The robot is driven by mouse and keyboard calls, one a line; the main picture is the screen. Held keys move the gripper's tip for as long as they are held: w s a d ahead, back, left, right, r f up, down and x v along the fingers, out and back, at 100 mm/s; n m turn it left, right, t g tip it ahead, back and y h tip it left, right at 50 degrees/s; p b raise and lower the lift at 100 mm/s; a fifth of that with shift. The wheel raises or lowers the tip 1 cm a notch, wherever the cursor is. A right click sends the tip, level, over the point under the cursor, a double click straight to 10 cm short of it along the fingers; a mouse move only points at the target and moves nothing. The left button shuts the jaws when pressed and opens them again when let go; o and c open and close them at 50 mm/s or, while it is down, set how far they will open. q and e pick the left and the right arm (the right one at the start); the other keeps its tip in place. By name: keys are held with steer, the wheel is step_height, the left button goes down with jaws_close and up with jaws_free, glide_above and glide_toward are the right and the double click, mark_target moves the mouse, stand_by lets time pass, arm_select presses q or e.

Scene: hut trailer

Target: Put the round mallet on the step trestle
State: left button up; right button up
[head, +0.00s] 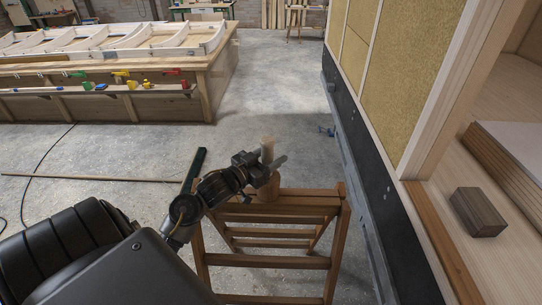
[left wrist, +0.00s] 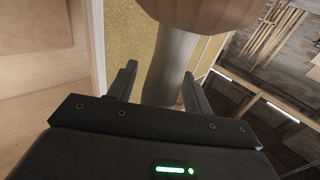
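The round mallet stands upright, its pale handle (head: 267,147) up and its wooden head (head: 269,189) down at the top of the step trestle (head: 310,194). The head appears to rest on the top board. My left gripper (head: 269,164) is around the handle, above the head. In the left wrist view the mallet head (left wrist: 205,12) is at the top and the handle (left wrist: 170,65) runs between the fingers (left wrist: 160,85). A gap shows between the left-hand finger and the handle, so the gripper looks open. My right gripper is not in view.
A trailer hut wall (head: 372,100) stands close on the right, with a dark block (head: 478,212) on its floor. A long workbench (head: 120,95) is at the back left.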

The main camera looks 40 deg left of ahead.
arm_select(q)
steer(key=shift+r, duration=0.1)
steer(key=s+a+b, duration=0.1)
steer(key=s+b, duration=0.1)
steer(key=s, duration=1)
steer(key=shift+a+b, duration=0.3)
steer(key=shift+b, duration=0.05)
